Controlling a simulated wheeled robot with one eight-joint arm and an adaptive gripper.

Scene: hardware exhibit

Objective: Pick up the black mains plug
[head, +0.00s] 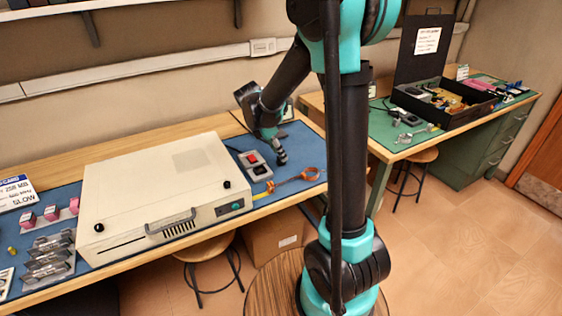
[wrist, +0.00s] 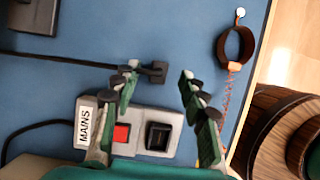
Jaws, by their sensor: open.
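The black mains plug (wrist: 157,71) lies on the blue mat at the end of a black cord, in the wrist view. My gripper (wrist: 159,75) is open, with one finger on each side of the plug. The plug is closer to the left finger, which covers part of its cord. I cannot tell how high the fingers are above the mat. In the head view my gripper (head: 280,158) hangs low over the mat, and I cannot make out the plug there.
A grey box marked MAINS (wrist: 140,130), with a red switch and a black socket, sits close to the fingers. An orange coiled wrist strap (wrist: 237,50) lies to the right near the bench edge. A large beige case (head: 155,185) stands left on the bench.

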